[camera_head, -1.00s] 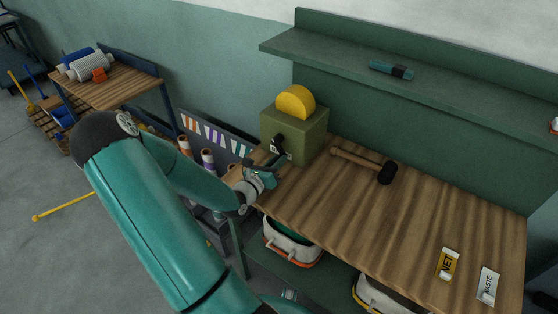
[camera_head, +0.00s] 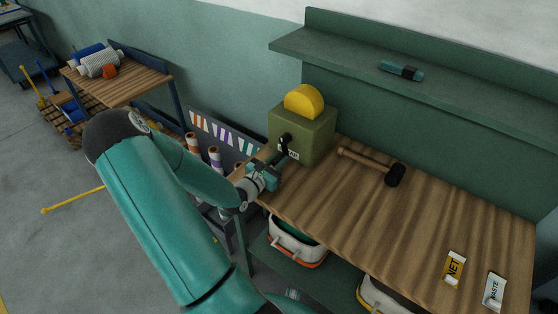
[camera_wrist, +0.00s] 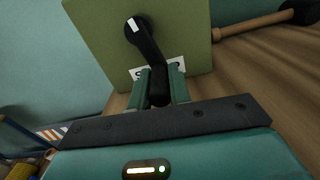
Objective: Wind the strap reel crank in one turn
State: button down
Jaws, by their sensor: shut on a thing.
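The strap reel is an olive-green box (camera_head: 309,136) with a yellow half-disc (camera_head: 304,100) on top, at the left end of the wooden bench. Its black crank (camera_head: 286,145) is on the front face. In the wrist view the crank arm (camera_wrist: 148,48) runs from a hub with a white mark down to a handle between my fingers. My gripper (camera_head: 268,170) is shut on the crank handle. In the wrist view my gripper (camera_wrist: 161,88) has one teal finger on each side of the handle. A white label behind is partly hidden by the fingers and the crank.
A mallet (camera_head: 372,164) lies on the bench (camera_head: 400,225) right of the box. A teal tool (camera_head: 401,70) lies on the shelf above. Yellow and white packets labelled NET (camera_head: 454,268) and PASTE (camera_head: 494,290) lie at the right. The bench middle is clear.

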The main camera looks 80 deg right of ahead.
jog(key=shift+r, duration=0.1)
jog(key=c, duration=1.3)
grip_release()
jog(key=shift+a, duration=0.1)
jog(key=v, duration=1.3)
jog(key=shift+w+a, duration=0.2)
jog(key=shift+a, duration=0.05)
